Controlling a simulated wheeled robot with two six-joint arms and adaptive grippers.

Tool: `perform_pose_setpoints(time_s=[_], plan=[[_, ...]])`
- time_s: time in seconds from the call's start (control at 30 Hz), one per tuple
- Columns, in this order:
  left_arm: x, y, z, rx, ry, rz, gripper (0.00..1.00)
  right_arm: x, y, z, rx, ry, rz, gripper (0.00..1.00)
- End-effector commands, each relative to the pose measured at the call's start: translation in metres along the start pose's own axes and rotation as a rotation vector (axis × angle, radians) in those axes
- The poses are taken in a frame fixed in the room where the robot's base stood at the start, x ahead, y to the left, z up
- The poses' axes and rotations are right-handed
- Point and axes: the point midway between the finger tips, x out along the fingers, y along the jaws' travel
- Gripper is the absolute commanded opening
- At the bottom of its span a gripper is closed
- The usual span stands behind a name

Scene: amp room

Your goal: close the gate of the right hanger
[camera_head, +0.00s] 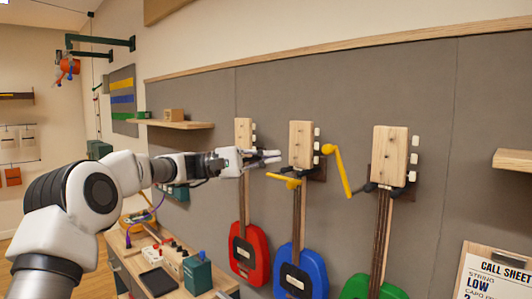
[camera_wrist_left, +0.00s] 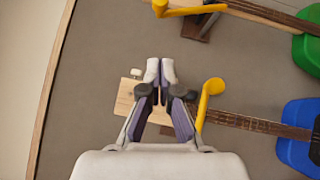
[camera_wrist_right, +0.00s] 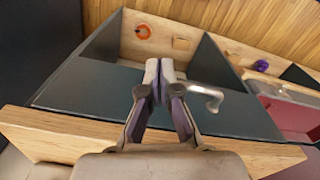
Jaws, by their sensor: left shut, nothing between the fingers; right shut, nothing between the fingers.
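Three guitars, red (camera_head: 248,252), blue (camera_head: 302,272) and green (camera_head: 372,289), hang on a grey wall panel. The right hanger (camera_head: 369,187) holds the green one; its yellow gate (camera_head: 340,172) stands raised and slanted at the left prong. A second yellow gate (camera_head: 284,179) lies nearly level at the middle hanger, by the blue guitar's neck. My left gripper (camera_head: 280,157) is shut and empty, just left of the blue guitar's headstock (camera_head: 301,142). In the left wrist view, both yellow gates show, one (camera_wrist_left: 208,102) beside the gripper. My right gripper (camera_wrist_right: 159,62) is shut and empty.
A bench (camera_head: 221,285) with a green box (camera_head: 197,272) stands below left. The right wrist view shows a dark compartmented unit (camera_wrist_right: 80,85) close by.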

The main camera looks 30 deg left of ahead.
Motion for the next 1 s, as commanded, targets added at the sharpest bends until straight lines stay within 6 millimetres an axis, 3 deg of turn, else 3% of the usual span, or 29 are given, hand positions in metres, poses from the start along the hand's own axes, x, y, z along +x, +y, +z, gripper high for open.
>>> perform_pose_setpoints(time_s=[0.27,0.4,1.0], plan=[[0.063,0.004,0.001,-0.001,-0.001,-0.004,0.00,-0.033,0.000,0.000,0.000,0.000,0.000,0.00],[0.077,0.004,0.020,-0.002,-0.001,-0.002,0.00,-0.041,0.000,0.000,0.000,0.000,0.000,0.00],[0.086,0.001,0.029,0.006,0.001,-0.006,0.00,-0.043,0.000,0.000,0.000,0.000,0.000,0.00]])
